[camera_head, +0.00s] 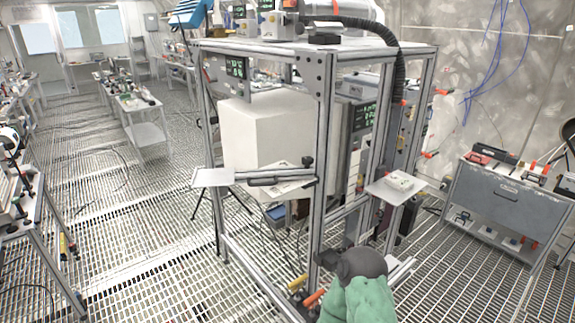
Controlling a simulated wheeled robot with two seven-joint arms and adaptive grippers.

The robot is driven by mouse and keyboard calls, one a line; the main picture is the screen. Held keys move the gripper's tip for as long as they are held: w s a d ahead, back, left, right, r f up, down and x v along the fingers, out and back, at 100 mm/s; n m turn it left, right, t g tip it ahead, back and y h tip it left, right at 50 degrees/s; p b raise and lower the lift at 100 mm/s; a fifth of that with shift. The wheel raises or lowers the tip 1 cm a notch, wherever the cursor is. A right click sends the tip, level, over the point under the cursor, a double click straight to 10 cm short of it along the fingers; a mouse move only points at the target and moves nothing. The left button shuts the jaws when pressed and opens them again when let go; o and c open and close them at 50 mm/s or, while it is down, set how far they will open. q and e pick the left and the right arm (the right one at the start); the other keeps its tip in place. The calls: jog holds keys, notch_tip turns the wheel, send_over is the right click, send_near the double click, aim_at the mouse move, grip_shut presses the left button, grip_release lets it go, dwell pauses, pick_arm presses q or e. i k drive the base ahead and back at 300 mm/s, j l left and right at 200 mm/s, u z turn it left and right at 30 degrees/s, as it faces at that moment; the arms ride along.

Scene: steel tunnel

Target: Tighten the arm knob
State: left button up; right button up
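A small black knob (307,161) stands upright on the metal arm (284,183) on the front of the aluminium frame, beside a vertical post. A second dark knob-like part (446,183) sits beside the small white tray on the frame's right side. I cannot tell which of them is the arm knob, or how tight either is.
The tall aluminium frame (321,110) holds a large white block (262,130). A flat plate (212,177) juts left and a small tray (397,188) juts right. A grey cabinet (508,204) stands at right. The grated floor (150,215) is largely open at left, with loose cables.

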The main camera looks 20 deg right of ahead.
aim_at(307, 161)
jog(key=i+l+u, duration=0.1)
jog(key=l+u, duration=0.75)
